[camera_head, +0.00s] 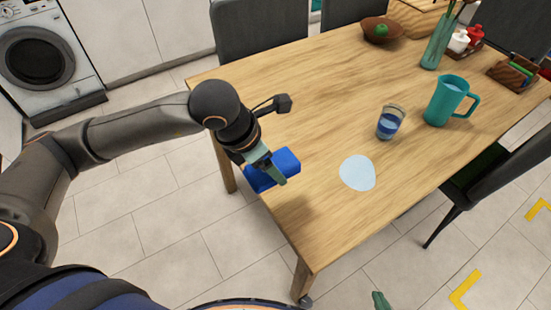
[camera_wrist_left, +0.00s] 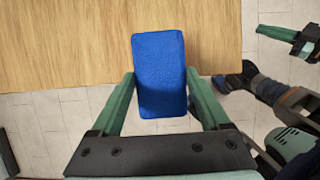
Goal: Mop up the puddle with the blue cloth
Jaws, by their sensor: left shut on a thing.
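The blue cloth (camera_head: 273,171) looks like a thick folded block. My left gripper (camera_head: 268,168) is shut on it and holds it over the table's near-left edge. In the left wrist view the cloth (camera_wrist_left: 160,75) sits between the two green fingers, with its far part over the wood. The pale blue puddle (camera_head: 357,173) lies flat on the table, to the right of the cloth and apart from it. My right gripper (camera_head: 381,300) shows only as a green tip at the bottom of the head view. It also shows partly in the left wrist view (camera_wrist_left: 290,40), away from the table.
On the wooden table (camera_head: 300,100), a glass with blue liquid (camera_head: 390,123) stands close behind the puddle. A teal jug (camera_head: 444,102) is right of the glass. A bowl (camera_head: 381,31), a vase (camera_head: 437,45) and bottles stand farther back. The wood between cloth and puddle is clear.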

